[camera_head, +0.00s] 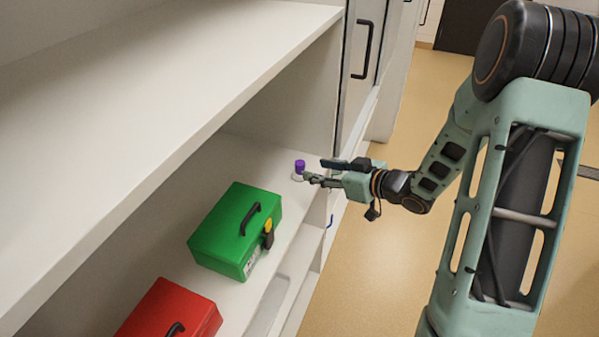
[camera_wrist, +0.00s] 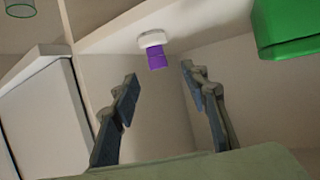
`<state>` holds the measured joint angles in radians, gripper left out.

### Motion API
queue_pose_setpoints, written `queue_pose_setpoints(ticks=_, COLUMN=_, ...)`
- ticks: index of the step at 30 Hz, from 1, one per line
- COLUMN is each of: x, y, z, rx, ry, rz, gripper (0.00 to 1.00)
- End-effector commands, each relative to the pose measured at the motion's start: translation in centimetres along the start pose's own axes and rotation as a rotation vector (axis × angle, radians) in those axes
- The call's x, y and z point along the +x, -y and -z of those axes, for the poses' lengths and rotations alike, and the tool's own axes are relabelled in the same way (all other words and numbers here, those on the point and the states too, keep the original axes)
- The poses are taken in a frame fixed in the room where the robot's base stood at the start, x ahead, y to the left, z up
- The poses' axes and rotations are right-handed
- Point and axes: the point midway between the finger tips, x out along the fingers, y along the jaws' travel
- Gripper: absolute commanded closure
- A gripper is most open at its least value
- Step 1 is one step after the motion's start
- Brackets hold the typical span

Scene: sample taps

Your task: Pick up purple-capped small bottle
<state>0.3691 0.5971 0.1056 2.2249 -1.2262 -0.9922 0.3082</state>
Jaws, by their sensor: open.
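The small bottle with a purple cap (camera_head: 299,164) stands upright on the shelf in the head view, near the cabinet's end wall. Its body is white. In the wrist view, the purple cap (camera_wrist: 157,60) shows between and beyond the fingertips, with the white body above it in the picture. My gripper (camera_head: 316,172) is at the shelf's front edge, just right of the bottle. In the wrist view my gripper (camera_wrist: 158,72) is open, with one finger on each side and nothing between them. I cannot tell the exact gap to the bottle.
A green box (camera_head: 234,232) with a black handle stands on the shelf, left of and nearer than the bottle. A red box (camera_head: 170,312) is nearer still. An upper shelf (camera_head: 150,85) overhangs. A cabinet door with a black handle (camera_head: 361,50) is beyond.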

Motion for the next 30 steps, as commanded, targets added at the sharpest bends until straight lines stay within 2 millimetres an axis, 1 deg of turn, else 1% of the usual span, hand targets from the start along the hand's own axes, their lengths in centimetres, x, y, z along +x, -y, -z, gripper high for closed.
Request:
queue_pose_setpoints(ticks=1, x=1.0, y=0.2, z=-0.1, rx=0.000, ry=0.000, rz=0.005, gripper=0.59)
queue_pose_setpoints(ticks=3, x=2.1, y=0.1, z=0.0, rx=-0.001, ry=0.000, rz=0.004, gripper=0.59)
queue_pose_setpoints(ticks=11, x=4.2, y=0.0, z=-0.1, rx=-0.001, ry=0.001, rz=0.001, gripper=0.59)
queue_pose_setpoints(ticks=19, x=7.9, y=-0.3, z=-0.4, rx=-0.003, ry=0.001, rz=0.000, gripper=0.59)
queue_pose_setpoints(ticks=23, x=8.6, y=-0.4, z=-0.4, rx=-0.002, ry=0.001, rz=-0.002, gripper=0.59)
queue_pose_setpoints(ticks=29, x=8.6, y=-0.4, z=-0.4, rx=-0.002, ry=0.001, rz=-0.002, gripper=0.59)
queue_pose_setpoints(ticks=30, x=8.6, y=-0.4, z=-0.4, rx=-0.002, ry=0.001, rz=-0.002, gripper=0.63)
